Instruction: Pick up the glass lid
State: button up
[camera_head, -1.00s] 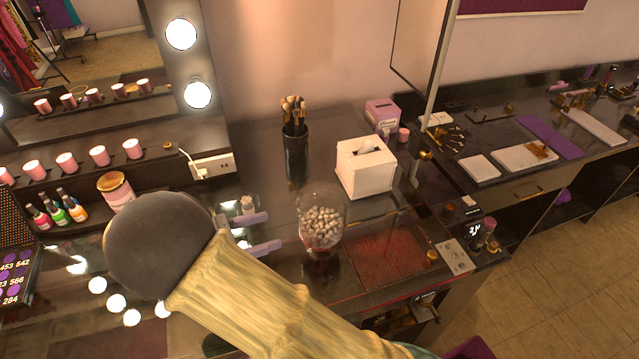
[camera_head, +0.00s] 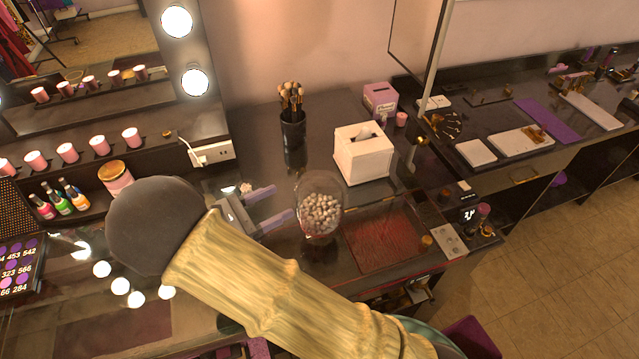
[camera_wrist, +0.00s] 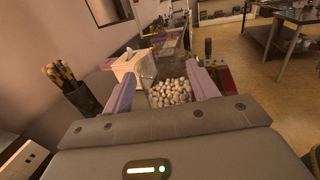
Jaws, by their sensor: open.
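A rounded clear glass jar (camera_head: 320,207) full of white balls stands on the dark counter, left of a reddish mat. I cannot make out a separate glass lid; the clear upper part of the jar (camera_wrist: 160,70) is above the balls in the wrist view. My gripper (camera_head: 270,207) is open and empty, with its two lavender fingers pointing at the jar from its left. In the wrist view my gripper (camera_wrist: 163,88) has one finger on each side of the jar. I cannot tell whether they touch it.
A white tissue box (camera_head: 363,155) stands behind the jar, and a dark cup of brushes (camera_head: 293,132) stands behind left. A white socket block (camera_head: 210,152) is left of the cup. The reddish mat (camera_head: 385,243) is flat, right of the jar.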

aim_at(313, 184)
jog(key=p+x, duration=0.1)
jog(key=x, duration=0.3)
jog(key=shift+w+d+r+p, duration=0.1)
jog(key=shift+d+p, duration=0.15)
jog(key=shift+p, duration=0.05)
jog(key=shift+w+d, duration=0.2)
jog(key=shift+d, duration=0.1)
jog(key=shift+w+d+r+p, duration=0.1)
jog(key=shift+w+d+p, duration=0.15)
jog(key=shift+d+p, duration=0.25)
jog(key=p+x, duration=0.2)
jog(key=x, duration=0.1)
jog(key=shift+w, duration=0.25)
jog(key=shift+w+d, duration=0.1)
jog(key=shift+d, duration=0.25)
jog(key=shift+w+f, duration=0.1)
jog(key=shift+f, duration=0.1)
jog(key=shift+c, duration=0.5)
jog(key=c, duration=1.1)
